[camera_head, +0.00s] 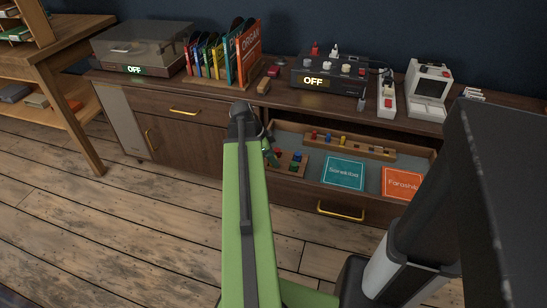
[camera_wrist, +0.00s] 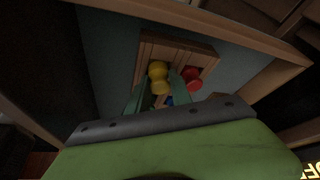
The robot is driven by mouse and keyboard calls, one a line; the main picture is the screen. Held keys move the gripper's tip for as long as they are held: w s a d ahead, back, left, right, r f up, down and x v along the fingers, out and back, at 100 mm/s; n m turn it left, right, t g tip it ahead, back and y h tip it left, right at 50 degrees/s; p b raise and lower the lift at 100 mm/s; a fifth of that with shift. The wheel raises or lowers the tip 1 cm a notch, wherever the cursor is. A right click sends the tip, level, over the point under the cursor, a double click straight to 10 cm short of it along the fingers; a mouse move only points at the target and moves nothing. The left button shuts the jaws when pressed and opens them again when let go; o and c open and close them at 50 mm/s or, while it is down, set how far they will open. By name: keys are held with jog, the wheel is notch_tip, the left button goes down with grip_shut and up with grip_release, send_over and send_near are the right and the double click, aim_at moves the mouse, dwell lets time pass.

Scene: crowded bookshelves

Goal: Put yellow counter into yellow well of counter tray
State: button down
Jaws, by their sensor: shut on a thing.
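In the wrist view, my gripper (camera_wrist: 159,88) is shut on the yellow counter (camera_wrist: 160,86), a rounded yellow piece between its green fingers. The counter is over or at the wooden counter tray (camera_wrist: 190,46); I cannot tell whether it touches it. A red counter (camera_wrist: 193,76) is just right of the fingers, and a blue one (camera_wrist: 170,101) shows partly between them. The yellow well is hidden.
The open drawer (camera_head: 340,213) also holds a long wooden rack (camera_head: 372,151) of coloured pegs, a teal sleeve (camera_head: 343,173) and an orange sleeve (camera_head: 404,184). The cabinet top above carries records (camera_head: 248,55), a turntable (camera_head: 143,44) and a mixer (camera_head: 330,75).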

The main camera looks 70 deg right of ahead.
jog(key=shift+f, duration=0.15)
jog(key=c, duration=1.2)
grip_release()
jog(key=shift+a, duration=0.1)
jog(key=shift+o, duration=0.6)
jog(key=p+v, duration=1.6)
jog(key=v, duration=0.1)
jog(key=shift+w+r, duration=0.15)
jog(key=shift+r, duration=0.15)
jog(key=o, duration=0.6)
